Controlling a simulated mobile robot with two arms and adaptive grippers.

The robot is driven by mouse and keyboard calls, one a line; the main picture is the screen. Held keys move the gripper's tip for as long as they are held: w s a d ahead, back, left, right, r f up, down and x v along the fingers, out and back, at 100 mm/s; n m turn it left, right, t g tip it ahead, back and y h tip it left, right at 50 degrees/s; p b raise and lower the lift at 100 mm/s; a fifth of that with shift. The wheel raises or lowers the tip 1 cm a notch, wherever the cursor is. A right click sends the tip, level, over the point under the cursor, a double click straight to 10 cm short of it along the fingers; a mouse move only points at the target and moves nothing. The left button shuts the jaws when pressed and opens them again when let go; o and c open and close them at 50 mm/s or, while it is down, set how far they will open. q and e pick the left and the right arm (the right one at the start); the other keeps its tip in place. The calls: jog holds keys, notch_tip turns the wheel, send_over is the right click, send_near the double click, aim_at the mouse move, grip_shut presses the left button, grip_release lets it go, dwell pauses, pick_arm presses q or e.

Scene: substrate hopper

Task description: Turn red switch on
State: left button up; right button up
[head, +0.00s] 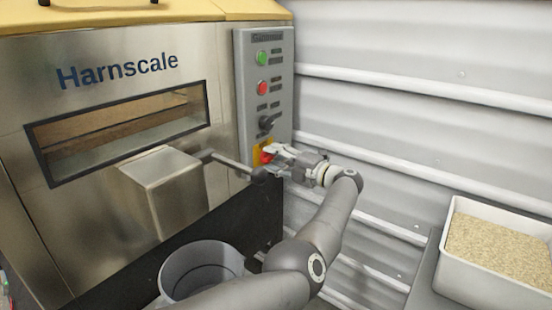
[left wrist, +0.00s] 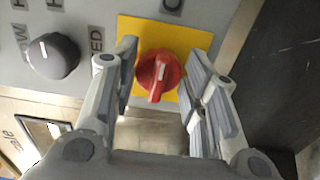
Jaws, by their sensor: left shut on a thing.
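The red switch (head: 266,157) is a rotary knob on a yellow plate (head: 257,150), low on the grey control panel (head: 243,95). In the left wrist view the red switch (left wrist: 158,74) has its ridge close to upright in the picture, slightly tilted, with a pale mark on it. My left gripper (head: 273,154) is at the switch, its fingers on either side of it. My right gripper is not in view.
A black selector knob (left wrist: 53,56) sits beside the yellow plate, with green (head: 262,57) and red (head: 262,88) buttons higher up. A lever (head: 232,164) sticks out from the hopper near my gripper. A grey bucket (head: 172,266) stands below; a tray of grain (head: 446,242) is at right.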

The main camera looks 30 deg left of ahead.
pick_arm(q)
jog(key=o, duration=0.9)
jog(key=shift+o, duration=0.2)
jog(key=shift+d, duration=0.1)
jog(key=d, duration=1.1)
jog(key=shift+s+d, duration=0.4)
jog(key=shift+s, duration=0.05)
jog(key=shift+f, duration=0.15)
